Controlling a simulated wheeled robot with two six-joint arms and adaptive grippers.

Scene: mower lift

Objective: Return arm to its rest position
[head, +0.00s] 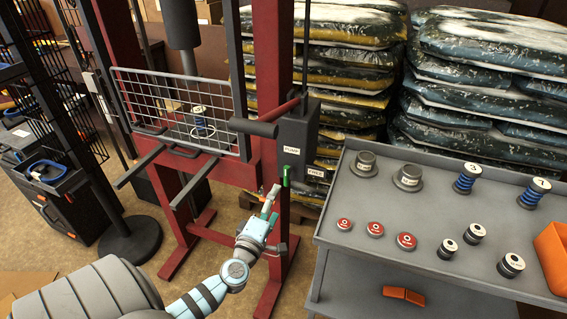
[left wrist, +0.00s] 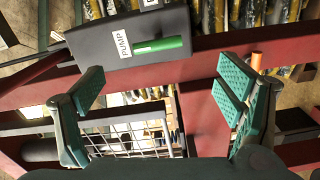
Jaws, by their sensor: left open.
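My left gripper (head: 271,200) is open and empty in front of the red lift post, just below a dark control box (head: 298,140) labelled PUMP and FREE. A green handle (head: 286,176) hangs at the lower side of that box, close above the fingertips. In the left wrist view the open teal fingers (left wrist: 160,88) stand wide apart. The green handle (left wrist: 158,45) lies beyond them on the PUMP box (left wrist: 130,38), apart from both fingers. My left arm reaches in from the bottom of the head view. My right gripper is not in view.
The red lift frame (head: 272,60) carries a wire guard (head: 180,105) and forward bars. A grey cart (head: 355,235) at right holds weights, springs, red-topped discs and an orange bin (head: 552,255). Stacked bags (head: 490,45) fill the back. A black toolbox (head: 70,205) stands at left.

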